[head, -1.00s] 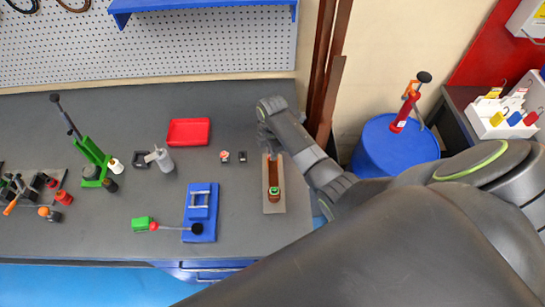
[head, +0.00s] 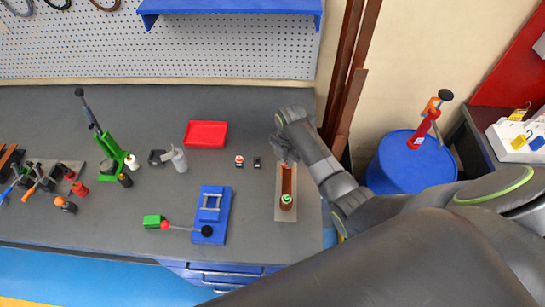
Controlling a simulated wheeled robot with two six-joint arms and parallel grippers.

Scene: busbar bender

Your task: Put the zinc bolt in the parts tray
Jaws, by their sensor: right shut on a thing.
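My right gripper (head: 285,155) points down over the far end of a copper bar (head: 287,180) on a grey plate. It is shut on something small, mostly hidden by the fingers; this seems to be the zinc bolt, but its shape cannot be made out. Whether the held thing touches the bar is unclear. The red parts tray (head: 206,134) lies on the bench to the left of the gripper, and looks empty. My left gripper is not in view.
A small red-and-white item (head: 239,161) and a small dark item (head: 257,162) lie between tray and gripper. A blue bending tool (head: 211,214), a grey bottle (head: 179,160) and a green press (head: 108,148) stand further left. A blue drum (head: 408,165) is at right.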

